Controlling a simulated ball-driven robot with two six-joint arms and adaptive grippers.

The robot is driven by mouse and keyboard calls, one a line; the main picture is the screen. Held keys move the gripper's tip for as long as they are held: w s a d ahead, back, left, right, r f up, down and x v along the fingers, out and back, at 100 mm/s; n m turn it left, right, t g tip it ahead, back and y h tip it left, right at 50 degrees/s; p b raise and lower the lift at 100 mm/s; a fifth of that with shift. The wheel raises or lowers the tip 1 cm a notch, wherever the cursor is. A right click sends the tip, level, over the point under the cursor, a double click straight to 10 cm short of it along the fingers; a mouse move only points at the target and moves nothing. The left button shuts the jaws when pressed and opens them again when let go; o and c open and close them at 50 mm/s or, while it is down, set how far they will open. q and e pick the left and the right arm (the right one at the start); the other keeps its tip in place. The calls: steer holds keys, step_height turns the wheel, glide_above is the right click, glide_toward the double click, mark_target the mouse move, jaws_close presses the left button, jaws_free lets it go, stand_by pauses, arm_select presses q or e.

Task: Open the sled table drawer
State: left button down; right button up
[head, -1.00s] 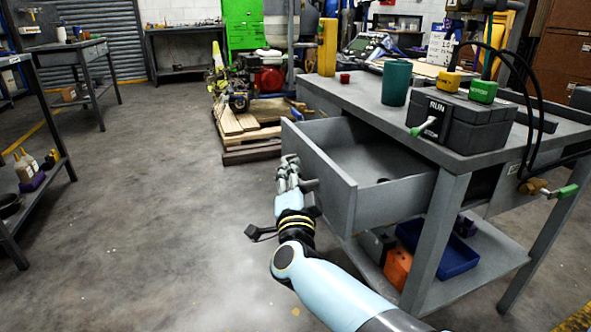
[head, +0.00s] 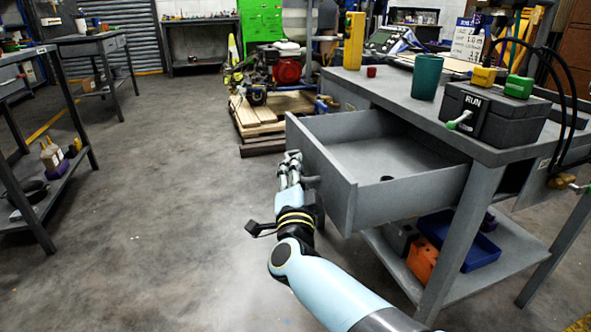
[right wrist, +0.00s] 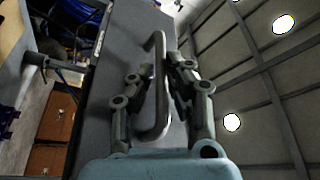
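The sled table (head: 400,95) is a grey metal bench at the right of the head view. Its drawer (head: 335,185) stands well out from under the top, with its inside showing and a small dark round object (head: 387,178) in it. My right gripper (head: 290,163) is at the drawer's front face. In the right wrist view, the drawer's bar handle (right wrist: 160,100) runs between the fingers of my right gripper (right wrist: 160,78), which are closed in around it. The handle is mostly hidden by the fingers in the head view. My left gripper is not in view.
On the table stand a green cup (head: 426,77), a yellow block (head: 354,42) and a dark RUN box (head: 490,115). A blue bin (head: 460,243) and an orange block (head: 422,262) sit on the lower shelf. The floor (head: 170,190) left of the drawer is open.

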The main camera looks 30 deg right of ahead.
steer(key=o, duration=0.3)
steer(key=v, duration=0.7)
steer(key=shift+s+a, duration=0.15)
steer(key=shift+s, duration=0.05)
steer(key=shift+s, duration=0.1)
